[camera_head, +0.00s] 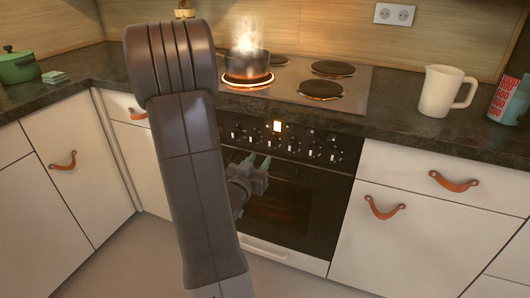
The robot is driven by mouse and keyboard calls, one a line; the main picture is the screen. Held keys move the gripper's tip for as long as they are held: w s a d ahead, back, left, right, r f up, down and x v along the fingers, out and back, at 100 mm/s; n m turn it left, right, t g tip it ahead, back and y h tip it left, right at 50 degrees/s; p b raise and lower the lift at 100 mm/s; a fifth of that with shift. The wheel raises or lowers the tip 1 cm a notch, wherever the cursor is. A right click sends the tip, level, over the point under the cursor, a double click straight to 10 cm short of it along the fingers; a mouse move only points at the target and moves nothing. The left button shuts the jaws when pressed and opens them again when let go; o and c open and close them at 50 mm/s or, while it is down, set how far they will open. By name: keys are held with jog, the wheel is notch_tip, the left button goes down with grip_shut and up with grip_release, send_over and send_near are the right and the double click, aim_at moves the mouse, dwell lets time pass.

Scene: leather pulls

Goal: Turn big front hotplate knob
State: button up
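A row of several dark knobs with pale marks (312,150) runs along the black oven front below the worktop. I cannot tell which knob belongs to the big front hotplate. The front left hotplate (248,88) glows orange under a steaming dark pot (247,66). The front right hotplate (320,88) is dark with a reddish rim. My gripper (257,161) is just below the knob row, left of the oven's middle. Its two greenish fingertips look apart, with nothing seen between them. Contact with a knob cannot be made out. My arm hides part of the oven's left side.
A lit display (277,127) sits among the knobs. Below is the oven door (310,190). A white jug (444,91) and a red-and-blue carton (509,99) stand right on the worktop; a green pot (18,66) stands left. Cabinets with leather pulls (384,207) flank the oven.

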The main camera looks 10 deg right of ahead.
aim_at(270, 146)
jog(key=v, duration=0.6)
dwell(0.3)
jog(key=x, duration=1.3)
jog(key=shift+w+d, duration=0.2)
jog(key=shift+w, duration=0.05)
jog(key=m, duration=0.6)
jog(key=m+p, duration=0.2)
jog(key=m, duration=0.4)
jog(key=shift+v, duration=1.9)
dwell(0.4)
